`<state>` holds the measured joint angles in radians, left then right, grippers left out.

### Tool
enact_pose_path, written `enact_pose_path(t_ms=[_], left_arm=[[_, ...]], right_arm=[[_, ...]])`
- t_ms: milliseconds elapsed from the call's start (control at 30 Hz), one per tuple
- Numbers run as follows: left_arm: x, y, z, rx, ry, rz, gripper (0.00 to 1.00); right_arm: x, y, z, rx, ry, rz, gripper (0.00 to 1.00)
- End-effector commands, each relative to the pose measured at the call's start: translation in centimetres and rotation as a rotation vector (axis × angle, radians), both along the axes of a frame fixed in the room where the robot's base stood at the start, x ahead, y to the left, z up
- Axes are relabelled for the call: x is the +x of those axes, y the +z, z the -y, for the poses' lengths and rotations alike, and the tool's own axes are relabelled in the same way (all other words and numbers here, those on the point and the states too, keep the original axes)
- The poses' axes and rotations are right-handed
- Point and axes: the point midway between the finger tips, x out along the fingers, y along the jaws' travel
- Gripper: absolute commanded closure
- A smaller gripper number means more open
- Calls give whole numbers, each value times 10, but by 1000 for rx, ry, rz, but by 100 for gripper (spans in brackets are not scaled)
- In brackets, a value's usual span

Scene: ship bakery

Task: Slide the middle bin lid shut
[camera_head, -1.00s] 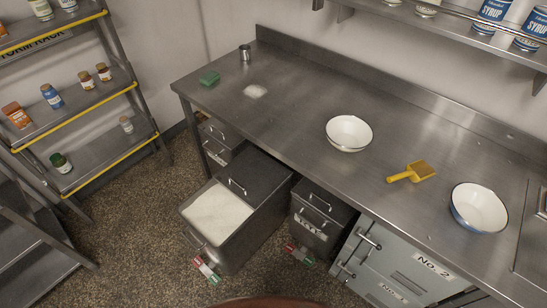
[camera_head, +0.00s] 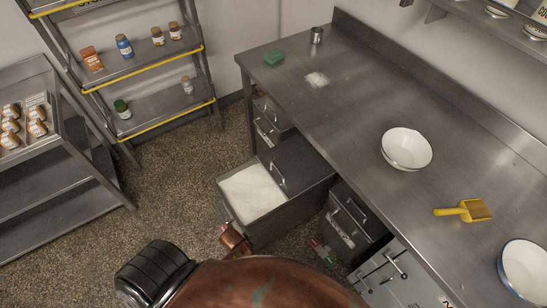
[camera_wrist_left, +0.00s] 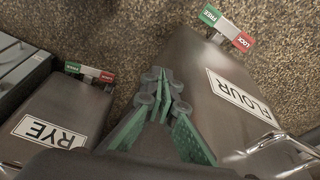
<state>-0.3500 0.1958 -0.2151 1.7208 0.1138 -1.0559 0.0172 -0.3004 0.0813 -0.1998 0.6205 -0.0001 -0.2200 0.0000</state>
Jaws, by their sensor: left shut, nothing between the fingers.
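The middle bin (camera_head: 285,218) stands pulled out from under the steel table, its top partly open with white powder (camera_head: 252,192) showing. Its dark lid (camera_head: 299,162) covers the rear part and carries a bar handle (camera_head: 279,175). In the left wrist view a bin labelled FLOUR (camera_wrist_left: 218,118) is at the right, with a green and red FREE/LOCK tag (camera_wrist_left: 228,27). My left gripper (camera_wrist_left: 165,95) is beside it, with its green-padded fingers shut and empty. I cannot tell whether it touches the bin. My right gripper is out of view.
A bin labelled RYE (camera_wrist_left: 75,105) is left in the wrist view. Another closed bin (camera_head: 350,225) stands right of the middle one. Shelving stands left; floor between is clear.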

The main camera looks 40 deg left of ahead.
Motion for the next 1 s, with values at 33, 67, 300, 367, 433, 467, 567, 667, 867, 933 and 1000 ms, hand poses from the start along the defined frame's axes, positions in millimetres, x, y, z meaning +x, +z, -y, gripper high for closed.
enact_pose_path(t_ms=[33,67,300,367,433,467,567,667,867,933,1000], left_arm=[[8,20,3,-4,-7,14,100],[12,30,4,-6,-10,17,100],[31,98,15,-21,-42,51,100],[35,115,19,-26,-55,59,100],[43,135,25,-33,-77,71,100],[48,145,28,-38,-91,79,100],[68,166,43,-60,-155,92,100],[86,169,53,-75,-204,95,100],[123,166,65,-98,-286,91,100],[138,164,66,-101,-309,85,100],[155,162,65,-102,-331,81,100]], right_arm=[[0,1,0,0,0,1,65],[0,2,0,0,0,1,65],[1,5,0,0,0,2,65],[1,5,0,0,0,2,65],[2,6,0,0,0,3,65],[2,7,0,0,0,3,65],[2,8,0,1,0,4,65],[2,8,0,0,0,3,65],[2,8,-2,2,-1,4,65],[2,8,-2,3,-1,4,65],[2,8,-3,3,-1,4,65]])
